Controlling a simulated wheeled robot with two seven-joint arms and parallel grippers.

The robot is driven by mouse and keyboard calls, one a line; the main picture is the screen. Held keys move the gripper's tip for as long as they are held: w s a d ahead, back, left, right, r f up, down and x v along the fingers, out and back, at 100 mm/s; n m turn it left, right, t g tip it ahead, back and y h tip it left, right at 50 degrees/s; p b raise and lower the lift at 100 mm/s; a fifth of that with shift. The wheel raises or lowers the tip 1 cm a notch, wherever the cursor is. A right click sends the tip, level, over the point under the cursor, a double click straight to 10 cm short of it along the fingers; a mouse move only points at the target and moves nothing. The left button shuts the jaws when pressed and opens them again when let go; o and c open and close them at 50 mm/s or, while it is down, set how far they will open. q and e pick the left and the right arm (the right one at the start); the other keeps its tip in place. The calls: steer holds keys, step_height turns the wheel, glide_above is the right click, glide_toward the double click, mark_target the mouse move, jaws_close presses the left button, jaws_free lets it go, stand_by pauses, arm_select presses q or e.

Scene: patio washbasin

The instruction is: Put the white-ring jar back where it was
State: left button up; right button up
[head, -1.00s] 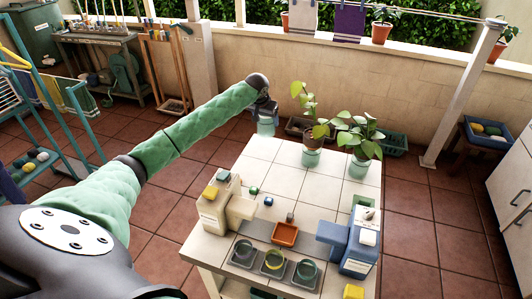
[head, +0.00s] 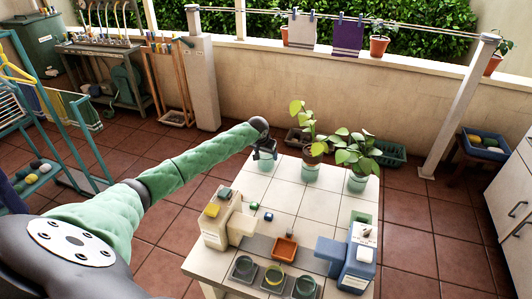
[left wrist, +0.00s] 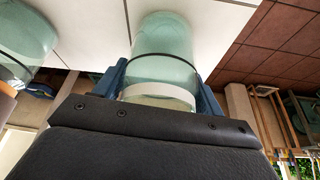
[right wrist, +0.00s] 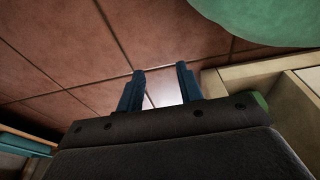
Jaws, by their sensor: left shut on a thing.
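The white-ring jar (left wrist: 165,55) is pale green glass with a white band and a dark line around it. My left gripper (head: 264,152) is shut on it, with a finger on each side of the band.
White tiles (head: 290,205) between are mostly clear.

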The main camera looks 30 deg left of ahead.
arm_select(q)
steer(key=o, duration=1.3)
arm_select(e)
steer(key=shift+d, duration=0.1)
arm_select(q)
steer(key=shift+s+r, duration=0.15)
steer(key=shift+r, duration=0.3)
steer(key=shift+b+v, duration=1.85)
steer(key=shift+v, duration=3.7)
arm_select(e)
steer(key=w+a+r, duration=0.3)
steer(key=r, duration=0.3)
steer(key=shift+w+a+r+g, duration=0.15)
steer(key=shift+w+a+g, duration=0.05)
steer(key=shift+w+g, duration=0.1)
arm_select(q)
steer(key=shift+f, duration=0.1)
arm_select(e)
steer(key=shift+d, duration=0.1)
